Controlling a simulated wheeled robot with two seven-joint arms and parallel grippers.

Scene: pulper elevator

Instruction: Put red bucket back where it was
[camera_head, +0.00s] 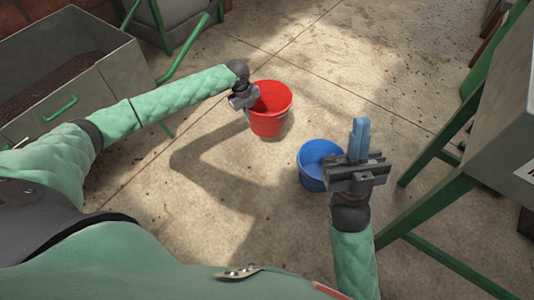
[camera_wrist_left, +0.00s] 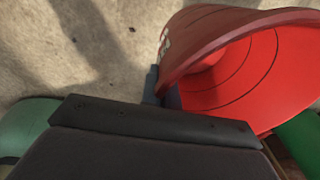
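The red bucket (camera_head: 270,115) is in the upper middle of the head view, its open top facing up. My left gripper (camera_head: 252,97) is at its left rim. In the left wrist view the red bucket (camera_wrist_left: 240,75) fills the upper right, and its rim passes between the fingertips of my left gripper (camera_wrist_left: 162,92), which looks shut on it. I cannot tell whether the bucket touches the floor. My right gripper (camera_head: 359,139) is raised, with its blue fingers together and nothing between them.
A blue bucket (camera_head: 312,170) stands on the concrete floor, partly behind my right gripper. A grey container with a green handle (camera_head: 60,108) is at the left. A grey machine on green legs (camera_head: 440,210) is at the right. The floor between them is mostly clear.

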